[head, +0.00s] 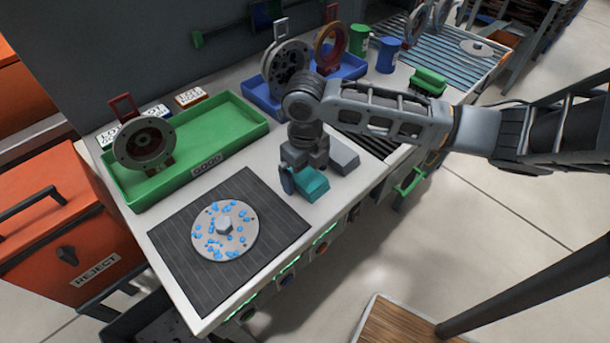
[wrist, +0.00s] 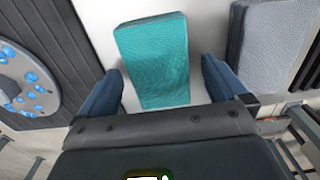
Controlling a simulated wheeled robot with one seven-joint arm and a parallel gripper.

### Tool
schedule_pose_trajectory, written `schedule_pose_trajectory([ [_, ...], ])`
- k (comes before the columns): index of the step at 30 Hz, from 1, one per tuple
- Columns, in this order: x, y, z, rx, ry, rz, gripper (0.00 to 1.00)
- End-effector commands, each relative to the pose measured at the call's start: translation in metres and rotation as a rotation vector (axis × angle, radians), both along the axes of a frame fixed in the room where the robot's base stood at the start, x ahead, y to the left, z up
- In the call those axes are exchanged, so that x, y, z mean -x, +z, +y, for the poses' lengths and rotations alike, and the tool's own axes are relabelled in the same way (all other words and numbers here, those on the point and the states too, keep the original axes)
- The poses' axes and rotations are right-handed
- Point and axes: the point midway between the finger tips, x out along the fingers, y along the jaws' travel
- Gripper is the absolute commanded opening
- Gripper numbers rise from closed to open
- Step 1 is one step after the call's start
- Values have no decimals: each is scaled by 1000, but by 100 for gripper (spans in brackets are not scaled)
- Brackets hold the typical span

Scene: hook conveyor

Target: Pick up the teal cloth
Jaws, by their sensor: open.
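The teal cloth (head: 312,184) is a folded, textured block lying on the white bench top. In the wrist view the cloth (wrist: 153,62) lies ahead of and partly between the two fingers, with its near end in the gap. My gripper (wrist: 165,88) is open, with a dark blue finger on each side of the cloth and white bench visible beside it. In the head view my gripper (head: 300,183) is just over the cloth and hides part of it. I cannot tell whether either finger touches it.
A grey cloth (head: 344,156) lies close to the right; it also shows in the wrist view (wrist: 275,42). A dark ribbed mat (head: 180,262) bears a disc (head: 243,237) with blue bits. A green tray (head: 235,128) holding a flanged part stands behind. The bench's front edge is near.

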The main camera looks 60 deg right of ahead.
Motion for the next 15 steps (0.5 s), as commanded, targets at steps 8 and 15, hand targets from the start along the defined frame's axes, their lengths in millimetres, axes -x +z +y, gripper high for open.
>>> schedule_pose_trajectory([
  [8, 0, -4, 0, 0, 1, 1, 99],
  [15, 0, -4, 0, 0, 0, 0, 77],
])
